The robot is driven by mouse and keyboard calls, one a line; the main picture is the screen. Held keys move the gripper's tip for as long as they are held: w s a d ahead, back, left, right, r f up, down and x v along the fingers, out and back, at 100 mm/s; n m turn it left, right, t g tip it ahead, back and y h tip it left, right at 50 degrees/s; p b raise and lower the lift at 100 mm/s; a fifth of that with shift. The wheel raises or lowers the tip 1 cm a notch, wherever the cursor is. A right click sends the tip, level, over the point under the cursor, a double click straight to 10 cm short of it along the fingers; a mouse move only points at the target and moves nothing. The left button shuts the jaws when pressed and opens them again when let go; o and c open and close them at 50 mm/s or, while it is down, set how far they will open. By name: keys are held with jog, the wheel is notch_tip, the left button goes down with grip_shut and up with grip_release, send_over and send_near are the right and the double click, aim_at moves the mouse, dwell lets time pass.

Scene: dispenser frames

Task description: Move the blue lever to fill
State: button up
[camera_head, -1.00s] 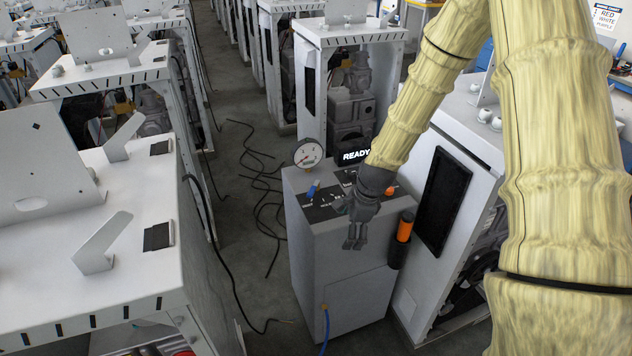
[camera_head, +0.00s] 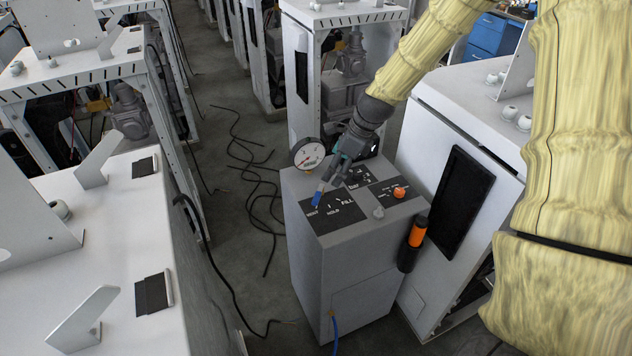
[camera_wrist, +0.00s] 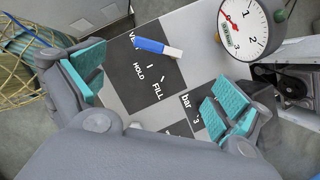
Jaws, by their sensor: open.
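The blue lever (camera_head: 318,194) sits on the black label plate at the left of the grey dispenser's top. Its blue end lies by the VENT label, with HOLD and FILL further along the plate. In the wrist view the blue lever (camera_wrist: 153,46) with its pale end lies ahead of the fingers, toward the top. My gripper (camera_head: 338,172) hangs over the back left of the top, beside the lever. In the wrist view my gripper (camera_wrist: 157,86) is open with teal pads spread wide and nothing between them. Contact with the lever is not visible.
A pressure gauge (camera_head: 308,153) stands at the dispenser's back left corner, close to my gripper. An orange knob (camera_head: 399,192) is on the right plate. An orange-and-black handle (camera_head: 415,236) hangs on the right side. A white cabinet (camera_head: 425,150) stands close at the right.

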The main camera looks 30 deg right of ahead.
jog(key=f, duration=0.1)
jog(key=p, duration=0.2)
send_over(319, 193)
jog(key=s+d, duration=0.2)
jog(key=f, duration=0.5)
jog(key=shift+w+a, duration=0.15)
jog(key=shift+w, duration=0.1)
jog(key=shift+p+x, duration=0.4)
jog(key=shift+x, duration=1.5)
